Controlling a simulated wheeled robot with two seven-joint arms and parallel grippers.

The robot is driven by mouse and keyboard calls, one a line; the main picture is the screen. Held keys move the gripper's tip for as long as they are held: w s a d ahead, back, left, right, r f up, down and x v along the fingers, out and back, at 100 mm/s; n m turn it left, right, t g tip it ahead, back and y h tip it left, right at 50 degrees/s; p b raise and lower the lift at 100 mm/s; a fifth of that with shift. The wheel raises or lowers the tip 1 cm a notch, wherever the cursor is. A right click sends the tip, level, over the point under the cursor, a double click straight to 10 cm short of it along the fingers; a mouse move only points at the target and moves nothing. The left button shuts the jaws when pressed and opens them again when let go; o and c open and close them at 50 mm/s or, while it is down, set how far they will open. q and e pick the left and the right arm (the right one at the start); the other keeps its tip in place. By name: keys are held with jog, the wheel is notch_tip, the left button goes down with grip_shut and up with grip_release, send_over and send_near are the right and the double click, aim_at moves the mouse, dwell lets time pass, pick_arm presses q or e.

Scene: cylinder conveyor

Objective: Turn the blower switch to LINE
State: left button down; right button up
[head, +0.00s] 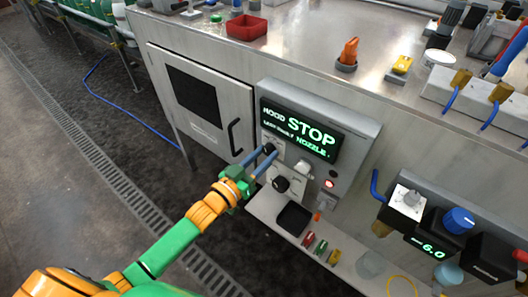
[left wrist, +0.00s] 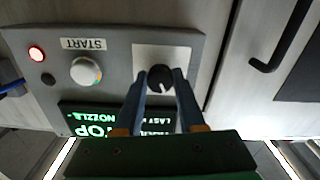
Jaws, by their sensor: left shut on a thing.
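The black rotary knob (head: 270,147), which I take for the blower switch, sits on the grey control panel (head: 356,130) just below the left end of the display. It also shows in the left wrist view (left wrist: 160,78), on a white plate, with a light pointer mark. My left gripper (head: 270,154) reaches in from the lower left and is shut on the knob. In the left wrist view its two blue fingers (left wrist: 160,84) stand one on each side of the knob. The knob's position labels are not readable. My right gripper is not in view.
The display (head: 301,130) reads STOP. A white START button (left wrist: 85,71) and a lit red lamp (head: 329,184) are on the same panel. A shelf with a black tray (head: 294,218) lies below.

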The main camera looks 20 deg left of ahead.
pick_arm(q)
jog(key=shift+m+p, duration=0.6)
jog(key=shift+m, duration=1.6)
jog(key=c, duration=0.5)
grip_release()
jog(key=shift+s+a, duration=0.1)
jog(key=v, duration=0.7)
jog(key=shift+p, duration=0.35)
